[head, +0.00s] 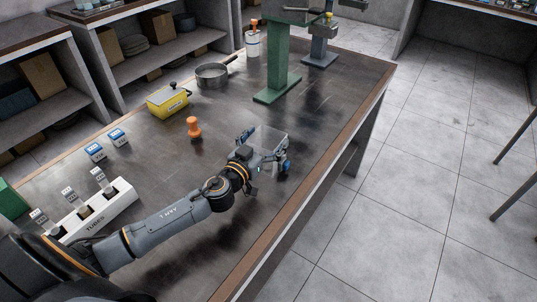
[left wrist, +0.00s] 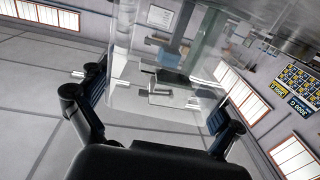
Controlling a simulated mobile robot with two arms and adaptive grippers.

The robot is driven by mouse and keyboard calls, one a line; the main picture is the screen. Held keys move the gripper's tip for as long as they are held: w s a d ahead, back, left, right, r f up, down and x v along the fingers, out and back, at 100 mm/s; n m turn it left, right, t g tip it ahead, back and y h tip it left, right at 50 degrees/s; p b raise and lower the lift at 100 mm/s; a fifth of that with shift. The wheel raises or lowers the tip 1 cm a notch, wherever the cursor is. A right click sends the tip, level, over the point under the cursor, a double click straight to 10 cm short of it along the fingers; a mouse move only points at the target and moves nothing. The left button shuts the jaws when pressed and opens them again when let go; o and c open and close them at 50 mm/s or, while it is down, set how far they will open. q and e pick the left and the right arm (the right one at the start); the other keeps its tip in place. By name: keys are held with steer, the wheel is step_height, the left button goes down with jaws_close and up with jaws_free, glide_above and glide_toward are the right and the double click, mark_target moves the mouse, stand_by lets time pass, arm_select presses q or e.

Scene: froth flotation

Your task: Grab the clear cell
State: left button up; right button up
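The clear cell (head: 271,136) is a see-through box near the table's right edge in the head view. My left gripper (head: 268,152) is at its near side, one finger on each side of it. In the left wrist view the cell (left wrist: 158,95) fills the space between the spread fingers of the left gripper (left wrist: 157,108). Both finger pads appear to touch its side walls. I cannot tell whether the cell rests on the table or is slightly raised. My right gripper is not in view.
An orange knob-like piece (head: 194,128) stands left of the cell on the dark table (head: 165,150). Behind are a green stand (head: 279,75), a yellow box (head: 168,101) and a pan (head: 212,76). A white tube rack (head: 95,215) and blue-marked blocks (head: 117,137) are at left.

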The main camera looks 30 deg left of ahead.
arm_select(q)
steer(key=c, duration=1.1)
steer(key=shift+c, duration=0.8)
steer(key=shift+r, duration=0.1)
